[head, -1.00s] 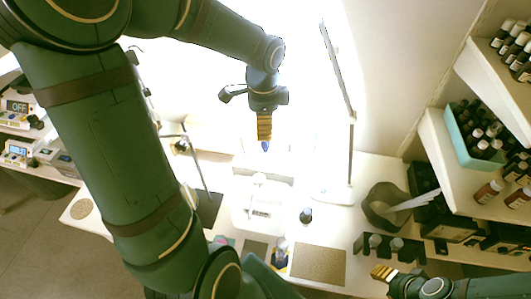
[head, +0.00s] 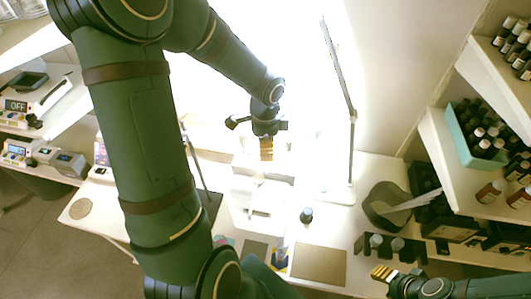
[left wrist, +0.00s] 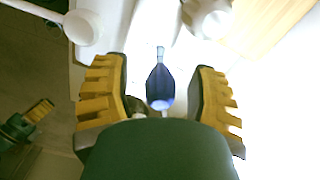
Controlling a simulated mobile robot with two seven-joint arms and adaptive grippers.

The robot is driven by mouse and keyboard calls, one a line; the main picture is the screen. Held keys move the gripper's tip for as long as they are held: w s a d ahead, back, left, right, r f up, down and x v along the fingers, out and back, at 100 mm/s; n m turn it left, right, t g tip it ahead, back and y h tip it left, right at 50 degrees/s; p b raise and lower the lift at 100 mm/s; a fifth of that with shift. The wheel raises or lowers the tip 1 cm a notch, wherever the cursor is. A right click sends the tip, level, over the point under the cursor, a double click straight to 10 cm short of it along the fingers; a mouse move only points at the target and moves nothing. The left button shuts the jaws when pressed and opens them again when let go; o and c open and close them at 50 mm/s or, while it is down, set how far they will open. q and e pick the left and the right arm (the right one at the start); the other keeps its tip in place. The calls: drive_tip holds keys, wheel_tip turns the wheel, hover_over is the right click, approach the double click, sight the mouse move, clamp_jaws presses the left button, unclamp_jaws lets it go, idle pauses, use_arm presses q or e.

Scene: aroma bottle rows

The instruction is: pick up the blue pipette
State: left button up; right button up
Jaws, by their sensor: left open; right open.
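The blue pipette (left wrist: 160,85) shows in the left wrist view, with a dark blue bulb and a thin pale stem. Its bulb lies between the two spread yellow-padded fingers of my left gripper (left wrist: 162,95), with gaps on both sides. In the head view my left gripper (head: 266,152) points down over the bright back of the desk. I cannot make out the pipette there. My right gripper (head: 383,273) is open and empty at the front right; it also shows at the left of the left wrist view (left wrist: 38,112).
A white device (head: 255,192) stands on the desk below my left gripper. A lamp (head: 338,193) and a dark bowl (head: 380,205) stand right of it. A small dark bottle (head: 306,215) stands near a brown mat (head: 320,263). Shelves with bottles line the right wall.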

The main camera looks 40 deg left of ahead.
use_arm(q)
drive_tip(key=c, duration=0.8)
wheel_tip(320, 180, up, 10)
drive_tip(key=shift+r+p, duration=0.1)
drive_tip(key=shift+p, duration=0.4)
idle(0.3)
